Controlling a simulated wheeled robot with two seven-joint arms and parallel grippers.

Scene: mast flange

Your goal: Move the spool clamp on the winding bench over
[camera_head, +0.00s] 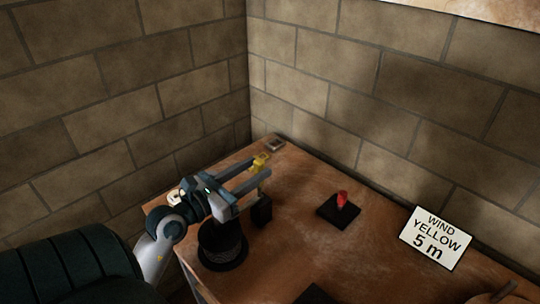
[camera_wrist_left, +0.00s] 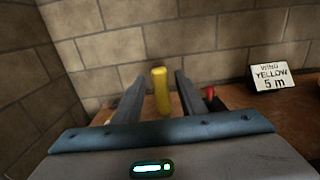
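A yellow upright handle (camera_head: 261,162) stands near the back left of the winding bench (camera_head: 300,250). In the left wrist view the yellow handle (camera_wrist_left: 160,90) is a rounded bar between my finger pair, with a gap on each side. My left gripper (camera_head: 262,178) is open, its two fingers reaching toward the handle. A red lever (camera_head: 342,199) stands on a dark square base (camera_head: 336,213) to the right, apart from the gripper. I cannot tell for sure which of these is the spool clamp. The yellow handle's foot is hidden in the wrist view. My right gripper is not in view.
A dark spool (camera_head: 222,250) stands below my left wrist, and a small black block (camera_head: 262,212) is under the fingers. A sign (camera_head: 436,239) reads "WIND YELLOW 5 m". Block walls (camera_head: 330,90) close off the back. The bench between red lever and sign is clear.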

